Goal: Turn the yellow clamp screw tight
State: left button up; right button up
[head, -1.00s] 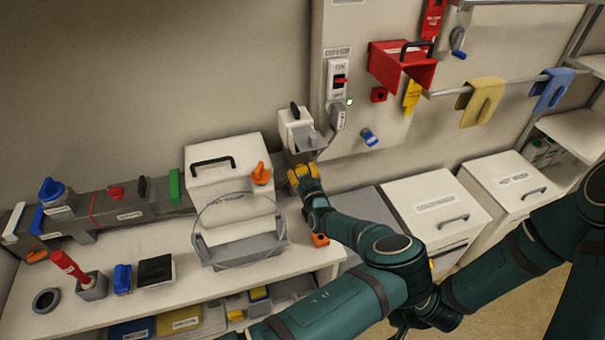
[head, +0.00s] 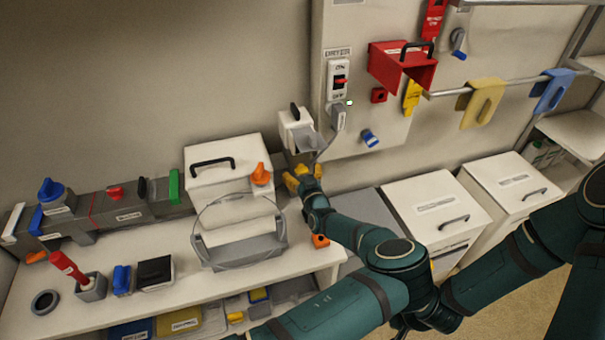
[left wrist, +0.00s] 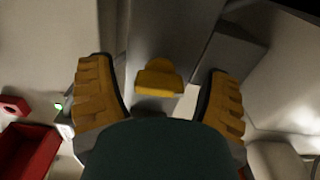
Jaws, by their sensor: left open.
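The yellow clamp screw (left wrist: 158,80) shows in the left wrist view as a small yellow knob with a wider lower lip, in front of a grey block. My left gripper (left wrist: 158,72) is open, with one yellow-padded finger on each side of the screw. Gaps show between the screw and both fingers. In the head view my left gripper (head: 299,179) is at the right end of the bench, just below a white and grey dispenser-like unit. The gripper hides the screw there. I cannot make out my right gripper in the head view.
A white box with a black handle (head: 221,172) and an orange knob (head: 260,174) stand left of the gripper. A red bin (head: 402,66) hangs on the wall panel. White lidded bins (head: 437,207) stand at the right. A wire-handled grey tray (head: 240,248) is on the bench.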

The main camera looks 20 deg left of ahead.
pick_arm(q)
jog(key=p+v, duration=0.3)
jog(key=v, duration=0.6)
dwell(0.8)
